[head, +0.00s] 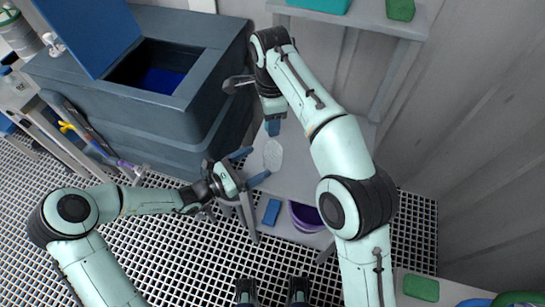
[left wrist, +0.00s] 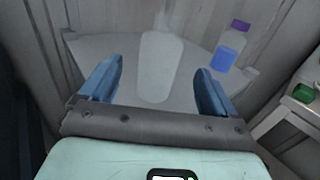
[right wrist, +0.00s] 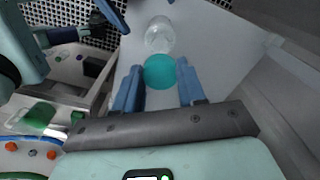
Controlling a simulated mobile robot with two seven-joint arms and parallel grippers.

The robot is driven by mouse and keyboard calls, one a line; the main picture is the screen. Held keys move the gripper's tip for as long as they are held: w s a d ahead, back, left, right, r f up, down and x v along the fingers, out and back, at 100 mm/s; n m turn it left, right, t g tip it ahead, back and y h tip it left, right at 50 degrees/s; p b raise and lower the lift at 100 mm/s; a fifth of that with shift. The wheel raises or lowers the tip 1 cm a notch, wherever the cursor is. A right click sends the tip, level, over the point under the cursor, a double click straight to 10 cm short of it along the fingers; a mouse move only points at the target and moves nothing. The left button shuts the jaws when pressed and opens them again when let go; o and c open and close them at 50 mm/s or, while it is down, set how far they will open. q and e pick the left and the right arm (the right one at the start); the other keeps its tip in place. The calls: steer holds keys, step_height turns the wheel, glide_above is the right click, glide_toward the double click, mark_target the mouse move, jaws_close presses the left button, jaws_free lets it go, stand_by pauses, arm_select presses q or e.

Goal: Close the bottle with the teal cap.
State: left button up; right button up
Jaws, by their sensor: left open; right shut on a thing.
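A clear bottle (head: 272,155) stands on the pale bench. It appears upright in the left wrist view (left wrist: 158,65), between and beyond the fingers of my left gripper. My left gripper (head: 256,167) is open beside the bottle, on its left in the head view. My right gripper (head: 272,127) is shut on the teal cap (right wrist: 160,72), which sits between its fingertips in the right wrist view. The cap is hidden in the head view. The clear bottle (right wrist: 158,36) lies beyond the cap in the right wrist view; I cannot tell the gap between them.
A blue bottle with a purple cap (left wrist: 230,47) stands right of the clear one in the left wrist view. A purple bucket (head: 306,215) and a blue block (head: 271,212) are near the bench front. A large dark bin (head: 205,95) with its lid open stands at left.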

arm_select(q)
steer(key=x, duration=0.8)
steer(key=c, duration=1.5)
steer(key=shift+c, duration=0.2)
arm_select(e)
glide_above(272, 143)
steer(key=shift+f, duration=2.55)
steer(key=shift+s+f, duration=0.1)
steer(key=shift+f, duration=0.8)
steer(key=shift+f, duration=0.55)
